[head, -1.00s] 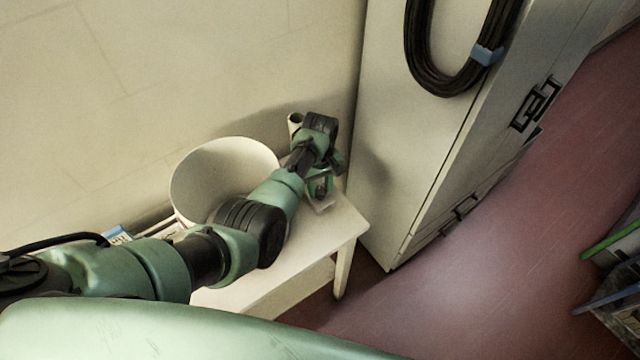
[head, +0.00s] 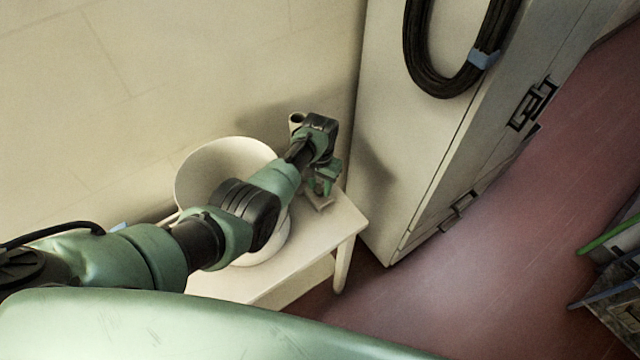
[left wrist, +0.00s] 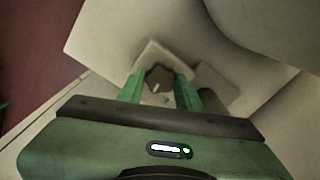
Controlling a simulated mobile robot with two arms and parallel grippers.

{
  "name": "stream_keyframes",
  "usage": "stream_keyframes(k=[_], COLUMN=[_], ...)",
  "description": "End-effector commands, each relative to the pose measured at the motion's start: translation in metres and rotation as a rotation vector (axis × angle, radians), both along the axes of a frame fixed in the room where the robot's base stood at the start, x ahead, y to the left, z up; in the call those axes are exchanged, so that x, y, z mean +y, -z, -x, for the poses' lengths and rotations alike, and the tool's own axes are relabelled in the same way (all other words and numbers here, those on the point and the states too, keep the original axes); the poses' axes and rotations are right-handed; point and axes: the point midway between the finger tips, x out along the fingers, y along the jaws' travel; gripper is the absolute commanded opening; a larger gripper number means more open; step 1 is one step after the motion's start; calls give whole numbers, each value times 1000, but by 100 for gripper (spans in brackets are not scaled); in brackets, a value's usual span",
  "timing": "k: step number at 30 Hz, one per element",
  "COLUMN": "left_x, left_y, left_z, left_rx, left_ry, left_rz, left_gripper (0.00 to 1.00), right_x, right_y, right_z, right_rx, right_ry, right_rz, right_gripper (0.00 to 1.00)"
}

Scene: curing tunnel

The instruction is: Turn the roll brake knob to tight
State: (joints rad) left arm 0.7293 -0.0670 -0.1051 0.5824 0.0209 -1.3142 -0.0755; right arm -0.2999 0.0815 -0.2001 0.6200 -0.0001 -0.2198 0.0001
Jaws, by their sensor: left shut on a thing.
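The roll brake knob (left wrist: 158,77) is dark and lobed, with a small pale mark on its face. In the left wrist view it sits on a pale square base (left wrist: 152,54) on the table. My left gripper (left wrist: 160,90) has its two green fingers on either side of the knob and is shut on it. In the head view my left gripper (head: 322,188) points down near the table's far right end, and it hides the knob there. A pale part of the base (head: 319,204) shows beside the fingers. The knob's setting marks cannot be read. My right gripper is not in view.
A large white round container (head: 205,168) stands on the small white table (head: 318,240), behind my left arm. A tall pale cabinet (head: 400,150) with a hanging black cable coil (head: 440,85) stands close on the right.

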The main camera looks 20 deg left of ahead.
Motion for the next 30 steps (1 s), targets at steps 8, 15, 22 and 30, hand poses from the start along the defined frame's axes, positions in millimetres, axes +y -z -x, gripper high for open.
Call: stream_keyframes(k=[8, 15, 22, 30], left_x=[1, 0, 0, 0], left_y=[0, 0, 0, 0], left_z=[0, 0, 0, 0], left_rx=[0, 0, 0, 0], left_ry=[127, 168, 173, 172], left_rz=[-1, 0, 0, 0], left_gripper=[0, 0, 0, 56], right_x=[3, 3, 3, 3], right_y=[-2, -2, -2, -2], right_z=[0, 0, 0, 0], right_rx=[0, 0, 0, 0], right_ry=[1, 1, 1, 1], right_rz=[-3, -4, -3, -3], right_gripper=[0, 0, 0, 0])
